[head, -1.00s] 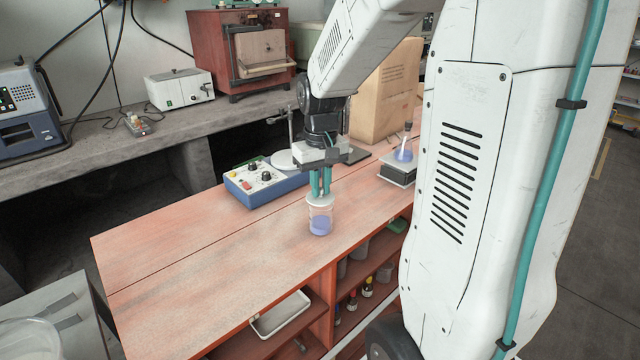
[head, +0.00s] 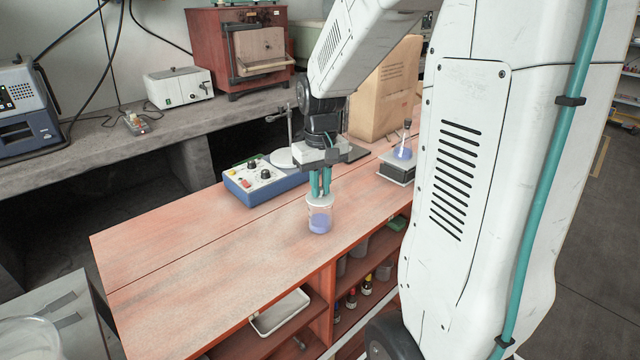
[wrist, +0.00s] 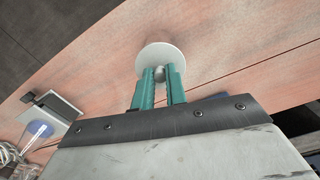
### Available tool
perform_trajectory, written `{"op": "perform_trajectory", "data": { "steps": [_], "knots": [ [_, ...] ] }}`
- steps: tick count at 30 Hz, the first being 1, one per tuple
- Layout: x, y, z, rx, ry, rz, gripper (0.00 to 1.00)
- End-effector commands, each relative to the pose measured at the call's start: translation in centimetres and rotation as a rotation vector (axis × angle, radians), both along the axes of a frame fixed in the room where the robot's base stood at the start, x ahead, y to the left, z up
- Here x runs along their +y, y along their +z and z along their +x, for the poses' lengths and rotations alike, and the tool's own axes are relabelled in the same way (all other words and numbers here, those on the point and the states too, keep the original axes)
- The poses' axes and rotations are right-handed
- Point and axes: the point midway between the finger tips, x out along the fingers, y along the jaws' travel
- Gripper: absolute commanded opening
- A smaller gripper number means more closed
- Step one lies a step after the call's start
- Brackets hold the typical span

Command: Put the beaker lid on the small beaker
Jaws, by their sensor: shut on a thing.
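The small beaker (head: 320,221) stands upright on the wooden bench top and holds blue-violet liquid. My gripper (head: 321,190) is directly above it, pointing down, with its teal fingers at the beaker's mouth. In the wrist view my gripper (wrist: 160,76) is shut on the knob of the beaker lid (wrist: 164,56), a pale round disc. In the head view the lid (head: 320,200) is at the beaker's rim. I cannot tell whether it rests on the rim or hovers just over it. In the wrist view the lid hides the beaker.
A blue control box (head: 262,184) stands left of the beaker. A large cardboard-coloured box (head: 385,92) is behind. The bench's left front is clear.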

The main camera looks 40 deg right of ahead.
Motion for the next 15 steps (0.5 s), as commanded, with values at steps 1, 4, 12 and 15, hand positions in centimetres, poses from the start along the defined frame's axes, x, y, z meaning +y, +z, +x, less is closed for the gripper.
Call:
{"op": "perform_trajectory", "data": {
  "steps": [1, 4, 12, 15],
  "knots": [
    [0.0, -0.03, 0.0, 0.0, 0.0, 0.0, 0.0],
    [0.0, -0.19, -0.01, 0.001, 0.0, 0.0, 0.0],
    [-0.01, -0.53, 0.0, 0.0, 0.0, 0.0, 0.0],
    [-0.01, -0.53, 0.0, 0.0, 0.0, 0.0, 0.16]
  ]
}}
